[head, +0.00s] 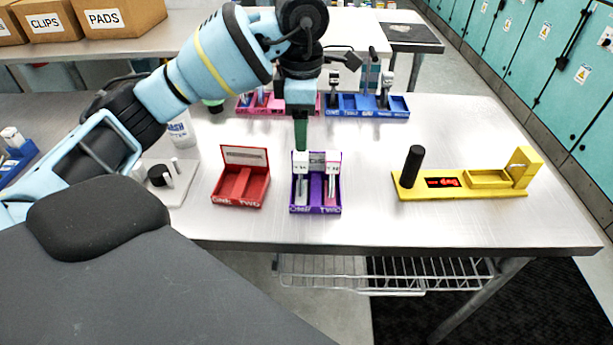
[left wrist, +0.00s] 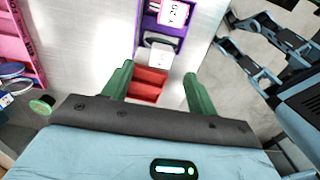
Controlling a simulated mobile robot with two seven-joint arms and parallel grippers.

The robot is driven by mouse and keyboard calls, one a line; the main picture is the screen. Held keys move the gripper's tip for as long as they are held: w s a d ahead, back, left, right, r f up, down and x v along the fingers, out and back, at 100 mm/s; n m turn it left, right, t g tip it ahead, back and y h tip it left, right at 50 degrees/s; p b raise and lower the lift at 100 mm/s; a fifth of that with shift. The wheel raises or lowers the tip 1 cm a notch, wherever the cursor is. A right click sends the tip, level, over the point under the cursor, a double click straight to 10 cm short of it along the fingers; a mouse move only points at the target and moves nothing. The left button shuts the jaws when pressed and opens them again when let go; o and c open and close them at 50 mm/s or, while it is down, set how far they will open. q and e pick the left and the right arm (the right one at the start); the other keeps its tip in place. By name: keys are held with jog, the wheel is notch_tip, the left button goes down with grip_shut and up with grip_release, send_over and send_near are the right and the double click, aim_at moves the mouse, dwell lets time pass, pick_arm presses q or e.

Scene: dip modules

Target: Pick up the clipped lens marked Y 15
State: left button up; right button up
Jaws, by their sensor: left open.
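The purple two-slot tray (head: 317,209) stands near the front middle of the table and holds two clipped lenses. The left clipped lens (head: 301,192) has a whitish top; its marking is not legible. The right clipped lens (head: 332,185) has a pink part. In the left wrist view a pink-and-white label (left wrist: 175,12) appears to read Y 20, and a white top (left wrist: 160,58) shows nearer the fingers. My left gripper (head: 300,146) is open and empty, pointing down above the tray's left side; its green fingers (left wrist: 158,70) stand apart in the left wrist view.
A red box (head: 240,188) stands just left of the purple tray. Pink (head: 262,110) and blue (head: 368,106) trays lie behind. A yellow fixture (head: 465,188) with a black post is at right. Bare table lies between the purple tray and the fixture.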

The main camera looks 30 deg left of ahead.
aim_at(301, 154)
pick_arm(q)
jog(key=shift+s+f, duration=0.3)
jog(key=shift+f, duration=0.1)
jog(key=shift+s+a+f, duration=0.1)
jog(key=shift+f, duration=0.35)
jog(key=shift+w+f, duration=0.25)
jog(key=shift+f, duration=2.7)
jog(key=shift+s, duration=0.1)
grip_shut()
jog(key=shift+r, duration=0.1)
